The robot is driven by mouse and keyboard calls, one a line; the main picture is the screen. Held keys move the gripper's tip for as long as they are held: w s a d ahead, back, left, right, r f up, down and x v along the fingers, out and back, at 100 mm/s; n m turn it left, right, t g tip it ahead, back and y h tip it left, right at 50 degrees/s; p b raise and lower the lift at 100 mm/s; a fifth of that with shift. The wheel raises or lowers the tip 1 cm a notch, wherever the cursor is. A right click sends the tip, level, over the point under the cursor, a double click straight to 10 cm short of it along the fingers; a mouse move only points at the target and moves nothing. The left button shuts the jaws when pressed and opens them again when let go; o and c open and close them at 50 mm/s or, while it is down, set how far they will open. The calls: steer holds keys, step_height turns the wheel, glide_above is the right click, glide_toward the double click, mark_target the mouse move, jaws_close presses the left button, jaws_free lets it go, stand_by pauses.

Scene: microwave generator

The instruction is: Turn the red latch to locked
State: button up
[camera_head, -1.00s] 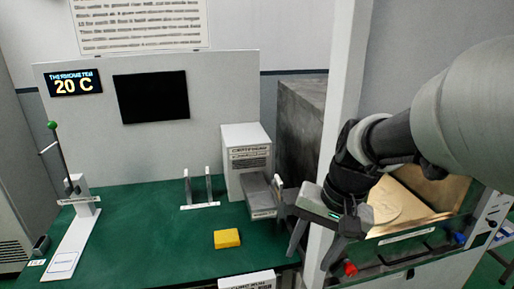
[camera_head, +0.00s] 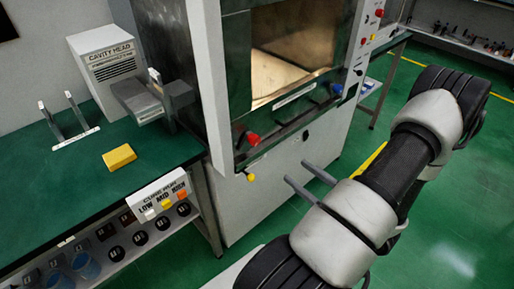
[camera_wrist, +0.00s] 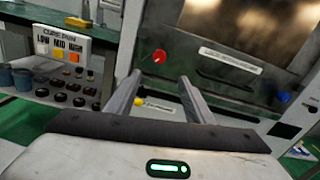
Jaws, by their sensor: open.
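The red latch (camera_head: 252,138) is a small red knob on a dark fitting at the lower left of the microwave chamber's front. It also shows in the wrist view (camera_wrist: 159,56), just beyond the fingertips and slightly above the gap between them. My gripper (camera_head: 296,171) is open, with two grey fingers pointing at the machine's front, to the right of and below the latch in the head view. In the wrist view my gripper (camera_wrist: 160,76) is empty and appears apart from the latch. The gripper's body is partly hidden behind my arm in the head view.
A yellow knob (camera_head: 251,177) sits below the latch. The chamber window (camera_head: 295,45) is above it. A green bench (camera_head: 60,195) with a yellow block (camera_head: 119,157) and the cure run panel (camera_head: 163,196) stands to the left. Green floor (camera_head: 440,225) is clear at right.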

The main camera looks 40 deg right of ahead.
mark_target(257, 142)
steer(key=w, duration=0.5)
steer(key=w+a, duration=0.1)
steer(key=w, duration=1.1)
steer(key=shift+a, duration=0.2)
steer(key=c, duration=1)
steer(key=shift+c, duration=0.2)
